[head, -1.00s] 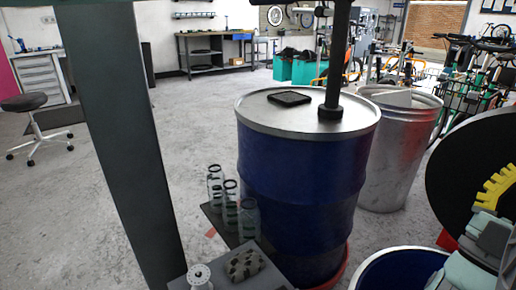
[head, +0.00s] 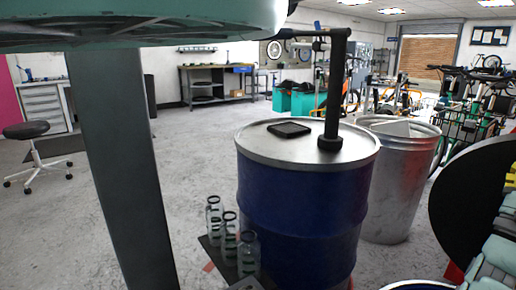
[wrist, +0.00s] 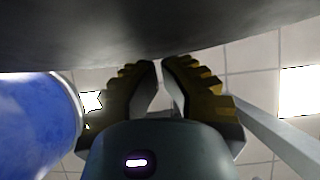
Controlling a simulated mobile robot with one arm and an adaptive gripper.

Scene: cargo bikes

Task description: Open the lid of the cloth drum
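A round black lid (head: 470,210) stands steeply tilted at the right edge of the head view. Below it is the rim of a smaller blue drum (head: 415,287), mostly cut off by the bottom edge. My gripper (head: 512,182) is beside the lid, on its right, and partly out of view. In the wrist view, my gripper (wrist: 161,62) has its yellow-black fingertips almost together, with nothing visible between them. A dark smooth surface (wrist: 130,32), apparently the lid, spans the top, close to the fingertips. Whether they touch it is unclear.
A large blue drum (head: 300,215) with a grey top (head: 260,145) and a black post (head: 333,95) stands left of the lid. A metal bin (head: 400,190) is behind. Glass bottles (head: 230,235) stand on a small shelf. Open floor lies left.

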